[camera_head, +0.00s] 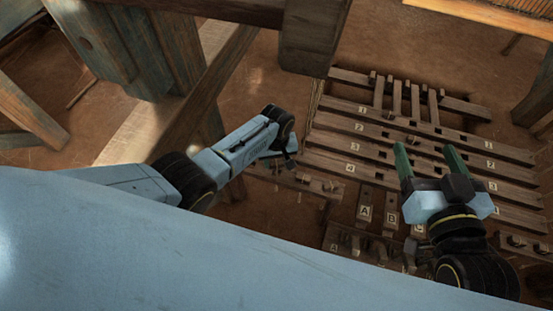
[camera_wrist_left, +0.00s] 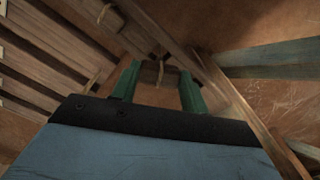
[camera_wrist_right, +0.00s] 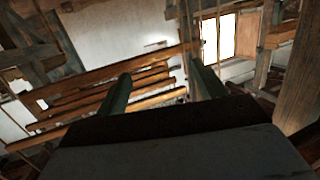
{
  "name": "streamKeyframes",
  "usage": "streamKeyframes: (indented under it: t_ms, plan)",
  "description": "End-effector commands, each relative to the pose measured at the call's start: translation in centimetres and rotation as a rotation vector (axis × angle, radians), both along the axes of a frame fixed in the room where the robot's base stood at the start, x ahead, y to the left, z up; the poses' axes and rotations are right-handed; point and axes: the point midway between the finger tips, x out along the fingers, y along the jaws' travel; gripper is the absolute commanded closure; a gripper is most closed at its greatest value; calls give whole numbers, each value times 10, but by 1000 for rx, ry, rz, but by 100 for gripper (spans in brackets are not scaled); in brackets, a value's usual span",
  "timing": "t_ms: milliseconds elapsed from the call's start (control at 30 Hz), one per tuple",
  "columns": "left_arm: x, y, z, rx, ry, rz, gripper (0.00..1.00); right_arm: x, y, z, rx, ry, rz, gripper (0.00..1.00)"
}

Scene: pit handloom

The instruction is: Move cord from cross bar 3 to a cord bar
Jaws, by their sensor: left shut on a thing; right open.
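The numbered wooden cross bars lie at right in the head view, with cross bar 3 (camera_head: 400,161) marked at both ends. Short lettered bars (camera_head: 365,208) sit in front of them; A and B are readable. My left gripper (camera_head: 287,160) is beside the left ends of the cross bars, its fingers mostly hidden there. My right gripper (camera_head: 425,150) is open and empty, above the right half of the cross bars. Which bar the held cord hangs from cannot be told.
A thick wooden loom post (camera_head: 313,35) and beams stand at upper left and centre. Bare brown floor (camera_head: 240,85) lies left of the bars.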

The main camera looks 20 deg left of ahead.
Motion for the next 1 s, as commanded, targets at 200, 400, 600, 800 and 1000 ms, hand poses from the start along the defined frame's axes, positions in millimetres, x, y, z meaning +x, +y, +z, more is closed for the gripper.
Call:
streamKeyframes:
  t_ms: [200,400,600,800,1000]
  plan:
    - [0,0,-5,0,0,0,77,2,4,14,26,-88,7,30]
    - [0,0,-10,0,0,0,77,3,7,28,50,-168,13,30]
    - [0,0,-14,0,0,0,77,2,9,42,76,-252,19,30]
    - [0,0,-19,-1,0,0,77,1,11,56,102,-337,23,30]
    - [0,0,-23,-1,0,0,77,-3,12,69,129,-422,28,30]
